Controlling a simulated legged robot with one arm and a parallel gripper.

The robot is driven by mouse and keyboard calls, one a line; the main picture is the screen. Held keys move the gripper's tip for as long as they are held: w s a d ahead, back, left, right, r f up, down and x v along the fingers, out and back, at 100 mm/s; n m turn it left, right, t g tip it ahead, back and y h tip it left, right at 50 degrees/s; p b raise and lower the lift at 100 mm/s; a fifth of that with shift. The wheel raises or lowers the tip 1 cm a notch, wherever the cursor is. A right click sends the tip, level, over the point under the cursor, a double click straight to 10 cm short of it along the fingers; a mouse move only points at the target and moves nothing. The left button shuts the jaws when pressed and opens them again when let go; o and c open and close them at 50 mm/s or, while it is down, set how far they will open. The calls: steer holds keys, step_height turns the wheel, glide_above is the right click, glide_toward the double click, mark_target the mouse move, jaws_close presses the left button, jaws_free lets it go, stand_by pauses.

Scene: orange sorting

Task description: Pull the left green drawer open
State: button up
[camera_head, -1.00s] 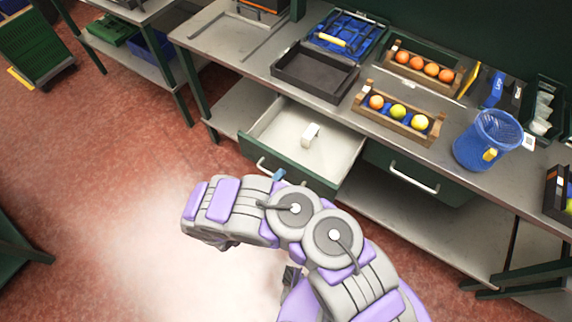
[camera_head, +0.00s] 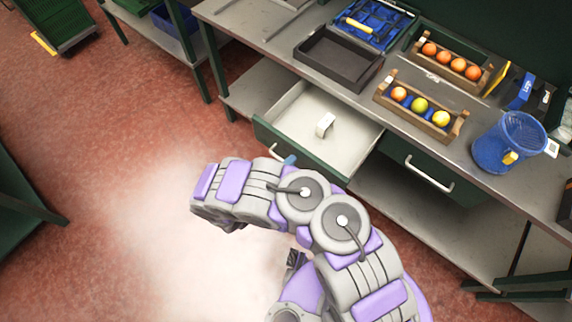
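The left green drawer (camera_head: 340,150) is pulled well out from under the workbench, its pale inside in view and a small white object (camera_head: 325,125) lying in it. Its front is green with a light metal handle (camera_head: 272,151), and my arm covers part of the front's lower right. A small blue piece (camera_head: 290,160) shows at the handle's right end, just above my arm; I cannot tell whether it is the tip of my gripper. My grey and purple arm reaches left in front of the drawer. My gripper is otherwise hidden, so its grip cannot be made out.
The right green drawer (camera_head: 430,168) is shut. On the bench (camera_head: 372,108) are a black tray (camera_head: 338,60), wooden racks of fruit (camera_head: 418,112) and a blue bin (camera_head: 500,150). Open red floor (camera_head: 120,130) lies left of my arm; a green crate (camera_head: 60,20) stands at upper left.

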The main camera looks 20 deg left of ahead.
steer(key=p+v, duration=0.3)
steer(key=v, duration=1.4)
steer(key=shift+s, duration=0.2)
steer(key=shift+w, duration=0.1)
